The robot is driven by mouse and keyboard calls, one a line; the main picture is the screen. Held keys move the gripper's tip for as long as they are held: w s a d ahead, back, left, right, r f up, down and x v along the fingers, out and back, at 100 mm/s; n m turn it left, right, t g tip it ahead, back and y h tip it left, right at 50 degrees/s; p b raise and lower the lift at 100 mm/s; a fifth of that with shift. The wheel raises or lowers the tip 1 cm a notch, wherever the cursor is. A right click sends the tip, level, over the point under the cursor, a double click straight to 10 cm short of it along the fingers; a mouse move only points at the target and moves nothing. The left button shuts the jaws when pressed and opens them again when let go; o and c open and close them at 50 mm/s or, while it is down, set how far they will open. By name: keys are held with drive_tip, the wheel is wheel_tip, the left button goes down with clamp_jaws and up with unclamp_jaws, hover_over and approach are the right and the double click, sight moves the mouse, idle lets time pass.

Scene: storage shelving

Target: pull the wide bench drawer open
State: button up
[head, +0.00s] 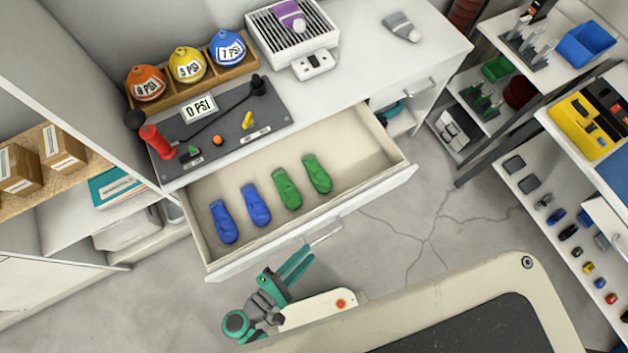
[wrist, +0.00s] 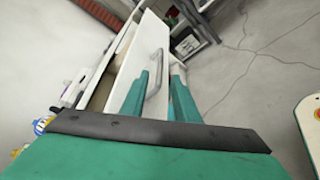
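The wide bench drawer (head: 360,196) is pulled well out from under the white bench top. Two blue and two green mitt-like items lie in it. Its bar handle (head: 324,234) is on the drawer's front and also shows in the wrist view (wrist: 153,88). My gripper (head: 305,254), with teal fingers, is just in front of the drawer front, close to the left end of the handle.
On the bench top (head: 350,75) are a dark pump board (head: 215,130), several coloured PSI-marked balls and a white grille unit (head: 292,40). Shelves (head: 570,200) with tools stand at the right. Bare cracked concrete floor (head: 420,230) lies right of the drawer.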

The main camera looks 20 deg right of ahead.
drive_tip(key=shift+v, duration=1.3)
drive_tip(key=s+f+m+g+y, duration=0.1)
drive_tip(key=s+f+y, duration=0.2)
drive_tip(key=f+y, duration=0.45)
wheel_tip(320, 180, up, 27)
drive_tip(key=w+m+t+y, duration=0.2)
drive_tip(key=m+t+y, duration=0.4)
drive_tip(key=m, duration=0.5)
drive_tip(key=t, duration=0.2)
drive_tip(key=shift+w+d+t, duration=0.3)
drive_tip(key=shift+w+t, duration=0.05)
drive_tip(key=shift+t, duration=0.05)
